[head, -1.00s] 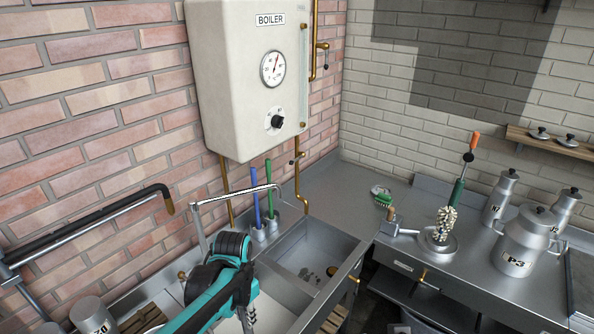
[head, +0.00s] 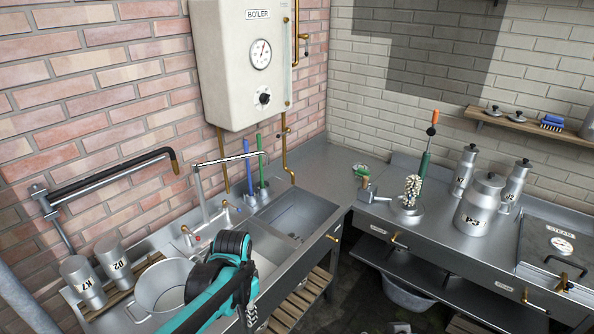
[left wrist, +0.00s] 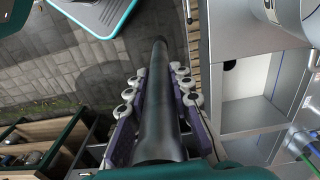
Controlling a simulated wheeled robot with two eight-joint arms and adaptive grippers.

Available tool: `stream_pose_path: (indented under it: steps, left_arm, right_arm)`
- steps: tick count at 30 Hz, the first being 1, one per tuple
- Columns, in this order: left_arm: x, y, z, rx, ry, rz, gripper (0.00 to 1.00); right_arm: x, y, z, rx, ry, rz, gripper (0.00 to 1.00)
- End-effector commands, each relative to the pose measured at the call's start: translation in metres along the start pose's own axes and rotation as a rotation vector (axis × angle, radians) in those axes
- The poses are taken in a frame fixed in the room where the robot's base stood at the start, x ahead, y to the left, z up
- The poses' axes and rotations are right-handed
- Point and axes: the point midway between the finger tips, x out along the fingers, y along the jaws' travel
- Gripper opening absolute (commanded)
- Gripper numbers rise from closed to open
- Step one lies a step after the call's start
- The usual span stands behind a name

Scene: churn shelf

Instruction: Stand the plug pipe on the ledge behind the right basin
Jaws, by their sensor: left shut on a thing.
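My left gripper (head: 247,294), on a teal and black arm, is in front of the basins in the head view. In the left wrist view its purple-padded fingers (left wrist: 156,112) are shut on a long dark grey pipe (left wrist: 158,105), the plug pipe. The pipe cannot be made out in the head view. The right basin (head: 303,212) is a steel sink below the boiler, to the right of my gripper. The ledge (head: 234,213) behind it runs along the brick wall. My right gripper is not in view.
A blue brush (head: 248,165) and a green brush (head: 262,176) stand in holders on the ledge. A swivel tap (head: 226,160) reaches over it. A large pot (head: 163,287) and two canisters stand at the left. The counter corner (head: 325,165) is clear.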

Motion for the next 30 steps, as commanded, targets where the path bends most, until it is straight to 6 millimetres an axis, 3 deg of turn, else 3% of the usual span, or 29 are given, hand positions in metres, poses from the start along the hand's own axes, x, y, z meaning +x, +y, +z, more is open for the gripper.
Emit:
stream_pose_path:
  steps: [11,24,30]
  left_arm:
    - [0.057,-0.015,0.003,-0.184,0.000,0.000,0.00]
    - [0.167,-0.041,0.015,-0.568,0.000,0.000,0.00]
    - [0.186,-0.045,0.019,-0.658,0.000,0.000,0.00]
  right_arm:
    - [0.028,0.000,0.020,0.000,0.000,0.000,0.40]
    - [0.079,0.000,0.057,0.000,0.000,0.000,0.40]
    - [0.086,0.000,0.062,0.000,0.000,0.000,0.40]
